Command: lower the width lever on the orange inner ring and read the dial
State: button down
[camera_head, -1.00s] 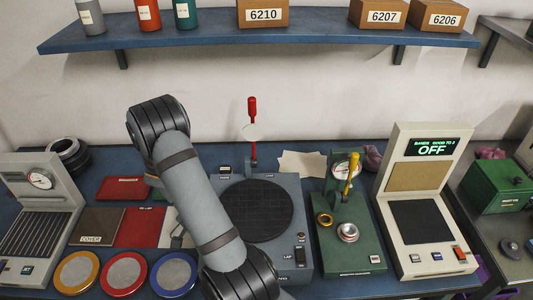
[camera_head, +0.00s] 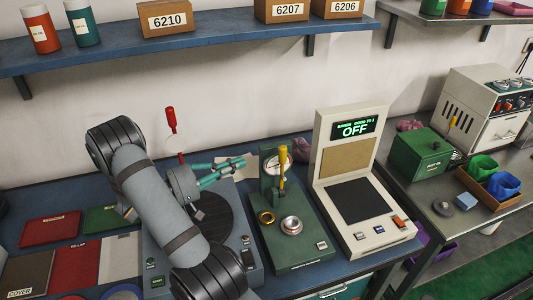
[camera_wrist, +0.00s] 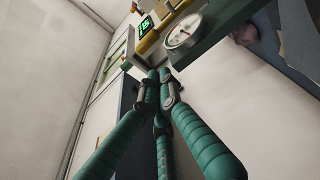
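A green gauge stand (camera_head: 312,247) carries a round white dial (camera_head: 269,156) and a yellow-handled lever (camera_head: 282,170) that stands upright. A gold-orange ring (camera_head: 266,217) lies on its base beside a silver ring-shaped piece (camera_head: 291,226). I cannot tell which is the inner ring named in the task. My gripper (camera_head: 243,161) has teal fingers and is left of the dial, apart from the lever. Its fingertips are drawn together and hold nothing visible. In the wrist view my gripper (camera_wrist: 158,76) points toward the dial (camera_wrist: 183,31); the needle is too small to read.
A grey machine with a dark round plate (camera_head: 205,217) and a red-knobbed lever (camera_head: 171,121) stands left of the gauge. A cream tester (camera_head: 346,151) showing "OFF" stands to its right. A shelf (camera_head: 220,35) with boxes hangs above.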

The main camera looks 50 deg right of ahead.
jog(key=p, duration=0.3)
send_over(282, 173)
jog(key=w+a, duration=0.1)
jog(key=w, duration=0.4)
jog(key=shift+s+a, duration=0.2)
jog(key=shift+s, duration=0.15)
